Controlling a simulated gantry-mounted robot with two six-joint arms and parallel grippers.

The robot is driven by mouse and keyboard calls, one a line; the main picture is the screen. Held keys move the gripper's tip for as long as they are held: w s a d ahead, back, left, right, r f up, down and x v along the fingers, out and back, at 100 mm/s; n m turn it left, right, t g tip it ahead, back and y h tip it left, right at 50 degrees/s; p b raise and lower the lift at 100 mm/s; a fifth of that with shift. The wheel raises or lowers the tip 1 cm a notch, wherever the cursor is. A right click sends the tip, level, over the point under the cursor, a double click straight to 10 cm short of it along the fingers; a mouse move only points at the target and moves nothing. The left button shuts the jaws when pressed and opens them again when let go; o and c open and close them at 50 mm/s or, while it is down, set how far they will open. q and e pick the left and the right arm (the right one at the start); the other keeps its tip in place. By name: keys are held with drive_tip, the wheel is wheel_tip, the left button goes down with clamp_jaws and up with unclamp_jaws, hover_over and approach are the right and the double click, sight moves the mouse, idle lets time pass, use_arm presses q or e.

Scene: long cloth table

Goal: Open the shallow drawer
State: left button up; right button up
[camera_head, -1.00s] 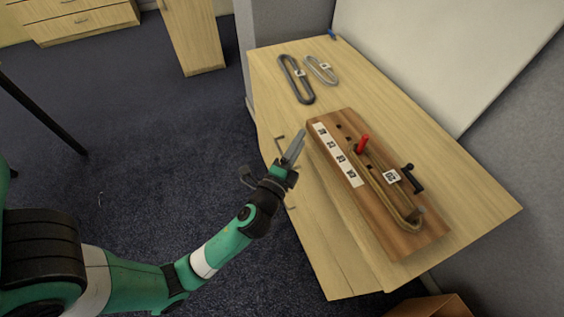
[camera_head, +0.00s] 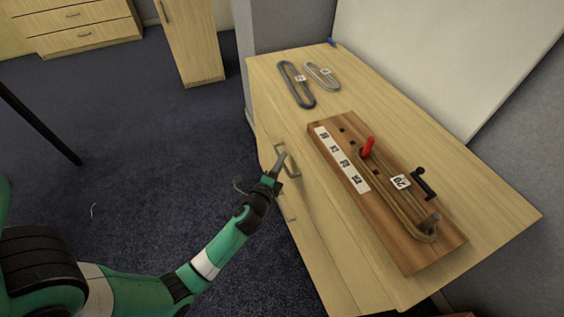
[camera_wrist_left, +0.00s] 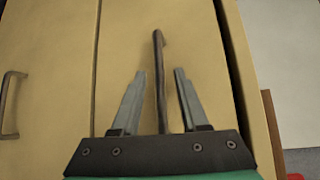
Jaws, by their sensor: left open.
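The wooden cabinet has two drawer fronts showing in the left wrist view. The upper drawer front (camera_wrist_left: 205,70), beside the cabinet top's edge, has a thin metal bar handle (camera_wrist_left: 159,75). This handle also shows in the head view (camera_head: 294,168). My left gripper (camera_head: 279,164) is at this handle in the head view. In the left wrist view, its fingers (camera_wrist_left: 160,90) are open, one on each side of the handle, with gaps visible. Whether the drawer stands out from the cabinet is hard to tell. My right gripper is not in view.
A second front (camera_wrist_left: 50,70) with its own handle (camera_wrist_left: 8,100) lies beside the upper one. On the cabinet top (camera_head: 480,190) lie a wooden board (camera_head: 400,235) with a red peg (camera_head: 368,147) and two belt loops (camera_head: 297,85).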

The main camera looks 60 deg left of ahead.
use_arm(q)
drive_tip(key=shift+x, duration=0.8)
drive_tip(key=shift+s, duration=0.1)
drive_tip(key=shift+c, duration=0.3)
clamp_jaws()
idle(0.4)
